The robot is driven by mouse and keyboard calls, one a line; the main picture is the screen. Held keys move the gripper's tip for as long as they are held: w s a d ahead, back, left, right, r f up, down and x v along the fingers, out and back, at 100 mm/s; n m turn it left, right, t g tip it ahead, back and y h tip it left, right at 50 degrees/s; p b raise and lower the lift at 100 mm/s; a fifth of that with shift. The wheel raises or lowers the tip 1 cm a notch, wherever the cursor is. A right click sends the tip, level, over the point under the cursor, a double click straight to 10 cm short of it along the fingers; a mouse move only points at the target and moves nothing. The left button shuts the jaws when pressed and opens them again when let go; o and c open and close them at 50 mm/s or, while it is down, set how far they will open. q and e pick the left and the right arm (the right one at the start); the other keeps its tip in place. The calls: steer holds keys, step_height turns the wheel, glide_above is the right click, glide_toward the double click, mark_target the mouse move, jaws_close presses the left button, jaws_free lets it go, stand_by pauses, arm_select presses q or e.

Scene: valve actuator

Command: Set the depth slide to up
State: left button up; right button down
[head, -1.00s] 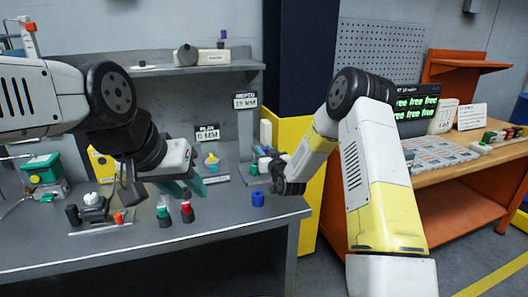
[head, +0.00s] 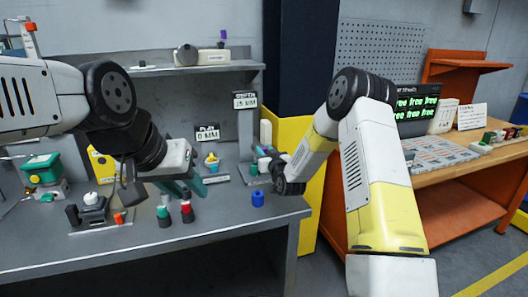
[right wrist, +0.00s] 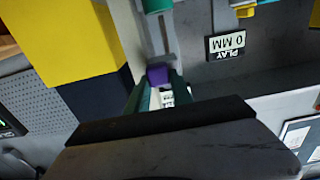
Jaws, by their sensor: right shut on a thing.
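My right gripper (right wrist: 157,88) is shut on a small purple block (right wrist: 157,73) in the right wrist view. The block sits at the end of a grey slotted rail (right wrist: 155,38), which I take to be the depth slide. A green part (right wrist: 157,5) shows farther along the rail. In the head view my right gripper (head: 268,160) is by the bench's right end, below the depth sign (head: 245,100), which reads 15 MM; the block is hidden there. My left gripper (head: 185,187) hangs over the bench near green and red capped pieces; its opening is unclear.
A play sign (head: 207,133) reads 0 MM at the bench's back. A black-and-white fixture (head: 93,205) is at the left. A shelf (head: 160,70) runs above. The bench front is clear.

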steer(key=shift+r, duration=2.65)
steer(key=shift+w, duration=0.1)
steer(key=c, duration=1.1)
jaws_free()
steer(key=shift+f, duration=0.1)
steer(key=v, duration=0.8)
